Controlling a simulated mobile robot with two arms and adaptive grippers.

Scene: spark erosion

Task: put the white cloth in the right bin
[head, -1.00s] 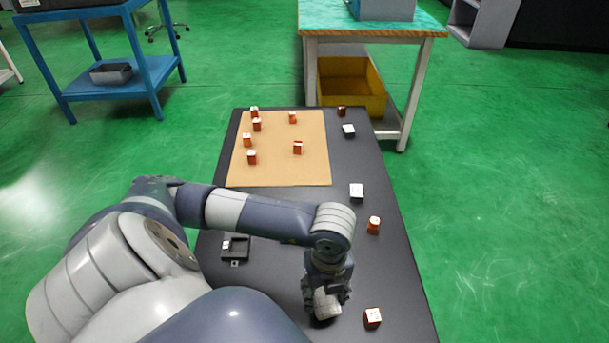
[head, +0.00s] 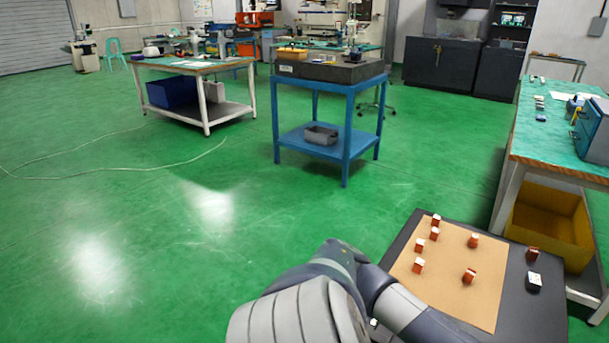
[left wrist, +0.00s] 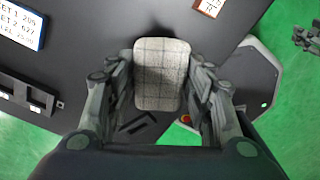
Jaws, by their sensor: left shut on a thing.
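The white cloth (left wrist: 161,85) shows in the left wrist view as a pale grey-white, rounded piece with a checked pattern. My left gripper (left wrist: 160,78) is shut on it, with one finger at each side, above the dark table. The cloth and this gripper are outside the head view, where only part of my left arm shows at the bottom. A yellow bin (head: 548,222) stands low under the bench at the right of the head view. A blue bin (head: 172,92) stands on a table's lower shelf at the left. My right gripper is not in view.
The dark table (head: 543,310) carries a tan board (head: 447,282) with several orange blocks, and a dark white-topped block (head: 533,282). The teal-topped bench (head: 520,140) stands above the yellow bin. A blue stand (head: 345,140) holds a grey tray (head: 320,135). Green floor at left is open.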

